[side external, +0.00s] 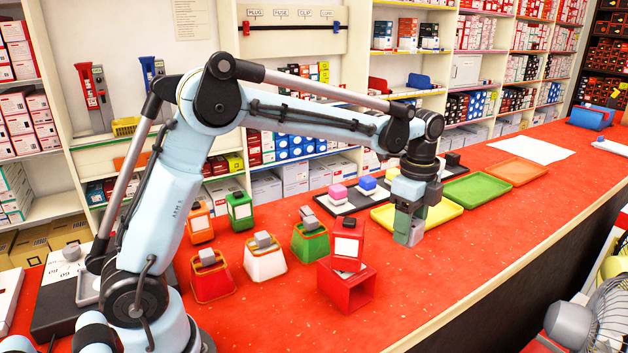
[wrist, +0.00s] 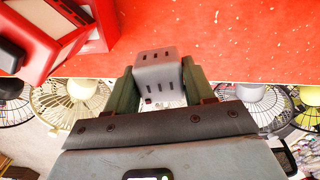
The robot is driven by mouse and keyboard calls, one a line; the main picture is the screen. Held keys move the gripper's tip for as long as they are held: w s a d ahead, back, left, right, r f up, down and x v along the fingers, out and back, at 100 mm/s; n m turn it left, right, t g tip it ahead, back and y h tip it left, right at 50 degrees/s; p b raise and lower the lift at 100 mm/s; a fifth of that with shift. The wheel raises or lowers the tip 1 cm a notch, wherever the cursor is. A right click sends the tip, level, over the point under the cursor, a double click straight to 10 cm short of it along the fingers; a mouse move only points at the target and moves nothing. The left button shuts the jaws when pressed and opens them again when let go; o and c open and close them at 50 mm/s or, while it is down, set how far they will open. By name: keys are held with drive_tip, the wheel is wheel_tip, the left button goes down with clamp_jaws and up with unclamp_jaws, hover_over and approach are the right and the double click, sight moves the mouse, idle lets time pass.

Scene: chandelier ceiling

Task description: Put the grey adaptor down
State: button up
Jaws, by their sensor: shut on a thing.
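The grey adaptor (wrist: 158,72) is a small grey block with dark slots, held between the two green fingers of my gripper (wrist: 160,92) in the wrist view. In the side external view my gripper (side external: 406,222) points down, right of the red open boxes, with the grey adaptor (side external: 415,235) at its fingertips. I cannot tell whether the adaptor touches the red counter (side external: 460,262).
Stacked red boxes (side external: 347,288) stand left of my gripper. Red, white (side external: 265,262) and green tubs with grey pieces on top stand farther left. Yellow (side external: 385,216), green (side external: 478,188) and orange trays (side external: 516,172) lie behind. The counter to the right is bare up to its front edge.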

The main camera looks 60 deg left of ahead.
drive_tip(key=s+a+n, duration=0.4)
drive_tip(key=a+n, duration=0.4)
drive_tip(key=a, duration=0.5)
drive_tip(key=s+a+n, duration=0.4)
drive_tip(key=a+n, duration=0.3)
drive_tip(key=a, duration=0.6)
drive_tip(key=s+a+f, duration=0.1)
drive_tip(key=a+f, duration=0.1)
drive_tip(key=a, duration=0.1)
drive_tip(key=a+f, duration=0.2)
drive_tip(key=a, duration=0.2)
drive_tip(key=s+a+f, duration=0.1)
drive_tip(key=a+f, duration=0.1)
drive_tip(key=a, duration=0.2)
drive_tip(key=shift+s+f, duration=0.15)
drive_tip(key=shift+s, duration=0.15)
drive_tip(key=shift+a+f, duration=0.2)
drive_tip(key=shift+f, duration=1.95)
drive_tip(key=shift+f, duration=0.15)
drive_tip(key=o, duration=1.1)
drive_tip(key=shift+c, duration=0.2)
